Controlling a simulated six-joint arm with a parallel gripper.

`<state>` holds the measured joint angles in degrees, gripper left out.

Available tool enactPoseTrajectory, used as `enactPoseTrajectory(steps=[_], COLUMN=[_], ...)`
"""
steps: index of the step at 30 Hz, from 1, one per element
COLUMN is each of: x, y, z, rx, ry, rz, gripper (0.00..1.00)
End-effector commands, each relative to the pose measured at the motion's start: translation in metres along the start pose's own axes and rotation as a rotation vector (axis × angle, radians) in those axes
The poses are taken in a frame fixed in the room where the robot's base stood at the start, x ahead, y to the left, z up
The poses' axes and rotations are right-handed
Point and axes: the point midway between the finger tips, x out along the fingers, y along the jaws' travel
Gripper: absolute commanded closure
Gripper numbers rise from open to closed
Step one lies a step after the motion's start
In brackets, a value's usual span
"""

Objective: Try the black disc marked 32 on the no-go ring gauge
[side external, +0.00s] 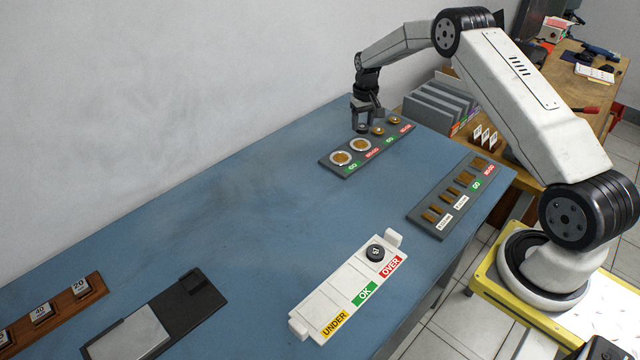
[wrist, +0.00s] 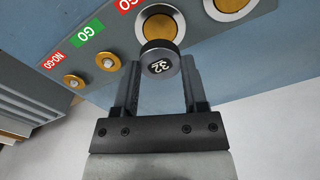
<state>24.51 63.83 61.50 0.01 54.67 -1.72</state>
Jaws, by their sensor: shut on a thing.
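My gripper (side external: 366,118) is shut on the black disc marked 32 (wrist: 161,62), seen between its fingers in the wrist view. In the side view it is over the far edge of the grey gauge plate (side external: 331,162), near the no-go ring gauge (side external: 353,147). The ring has a pale rim and a brass-coloured middle. In the wrist view the disc overlaps the edge of this ring (wrist: 159,14), beside a red label. The gap between disc and plate is hard to judge. The go ring gauge (side external: 333,160) lies beside it.
Two smaller brass pieces (side external: 393,120) sit on the same plate. A second grey plate (side external: 428,222) with brass blocks lies to the right. A white UNDER/OK/OVER tray (side external: 338,288) holds another black disc (side external: 375,252) in its OVER part. The middle of the blue table (side external: 240,220) is clear.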

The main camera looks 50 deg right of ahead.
Motion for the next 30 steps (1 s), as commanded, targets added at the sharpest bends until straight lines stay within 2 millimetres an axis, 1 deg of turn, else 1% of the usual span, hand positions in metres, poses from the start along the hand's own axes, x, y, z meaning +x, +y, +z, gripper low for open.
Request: enactPoseTrajectory(steps=[21, 30], x=[0.039, 0.049], y=[0.000, 0.000], z=[0.000, 0.000], rx=[0.000, 0.000], ry=[0.000, 0.000], rz=[0.000, 0.000], gripper=[1.00, 1.00])
